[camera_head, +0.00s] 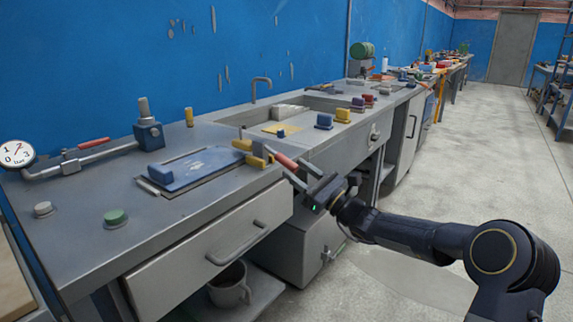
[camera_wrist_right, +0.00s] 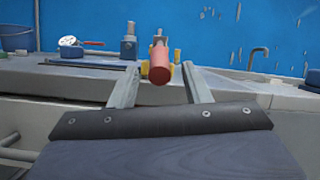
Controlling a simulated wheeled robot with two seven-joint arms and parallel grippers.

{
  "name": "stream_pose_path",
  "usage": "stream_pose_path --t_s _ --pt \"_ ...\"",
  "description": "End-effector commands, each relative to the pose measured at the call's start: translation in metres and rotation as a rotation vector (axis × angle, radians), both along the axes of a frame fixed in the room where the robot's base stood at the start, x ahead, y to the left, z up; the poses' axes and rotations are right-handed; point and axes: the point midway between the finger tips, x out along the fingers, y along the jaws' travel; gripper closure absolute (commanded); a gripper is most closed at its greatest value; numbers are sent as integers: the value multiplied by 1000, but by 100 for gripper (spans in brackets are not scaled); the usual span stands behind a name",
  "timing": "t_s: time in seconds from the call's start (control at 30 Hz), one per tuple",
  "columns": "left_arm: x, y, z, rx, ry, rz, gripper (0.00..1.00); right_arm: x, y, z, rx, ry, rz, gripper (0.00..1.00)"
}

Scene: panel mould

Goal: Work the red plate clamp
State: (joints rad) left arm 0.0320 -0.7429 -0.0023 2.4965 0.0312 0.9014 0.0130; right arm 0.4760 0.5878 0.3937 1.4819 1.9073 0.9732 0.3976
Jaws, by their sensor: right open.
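The red plate clamp has a red handle (camera_head: 287,161) and a yellow body (camera_head: 257,155) at the bench's front edge, by the right end of the blue plate (camera_head: 205,166). The handle points out from the bench toward my right gripper (camera_head: 299,171). In the right wrist view the red handle (camera_wrist_right: 159,70) appears end-on between the two fingers of my right gripper (camera_wrist_right: 160,68). The fingers are open, with a gap showing on both sides of the handle. The yellow body is mostly hidden behind the handle there. My left gripper is not in view.
A pipe with a gauge (camera_head: 16,154) and another red lever (camera_head: 93,142) runs along the bench's back left. Green (camera_head: 115,217) and grey (camera_head: 43,209) knobs stand at front left. A drawer handle (camera_head: 237,243) juts out below. The sink (camera_head: 285,112) lies beyond; the floor at right is clear.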

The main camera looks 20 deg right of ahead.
Motion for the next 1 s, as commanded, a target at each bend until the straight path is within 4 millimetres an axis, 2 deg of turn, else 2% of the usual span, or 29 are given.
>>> stream_pose_path --t_s 0.23,0.57,0.67,0.9,1.0 --pt "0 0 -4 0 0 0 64 23 19 11 -1 1 1 57" --pt "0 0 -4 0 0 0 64 26 22 14 -2 1 0 57" --pt "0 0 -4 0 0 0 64 26 22 14 -2 1 0 67" --pt "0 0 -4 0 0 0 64 26 21 14 -2 1 0 99" --pt "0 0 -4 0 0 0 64 26 21 14 -2 1 0 100"
